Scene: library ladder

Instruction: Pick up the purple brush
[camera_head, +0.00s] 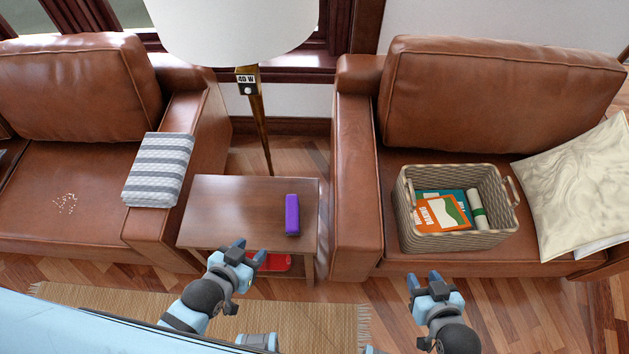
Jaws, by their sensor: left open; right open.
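The purple brush (292,214) lies on top of the small wooden side table (225,211), near its right side, long side pointing away from me. My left gripper (249,250) is open and empty at the table's front edge, to the left of the brush and nearer to me, apart from it. My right gripper (424,281) is open and empty in front of the right armchair, well to the right of the brush. Nothing covers the brush in this view.
A lamp (232,30) stands behind the table. Leather armchairs (352,150) flank it closely. A striped folded cloth (158,170) lies on the left armrest. A wicker basket (455,242) with books sits on the right seat. A red object (275,262) is under the tabletop, partly hidden.

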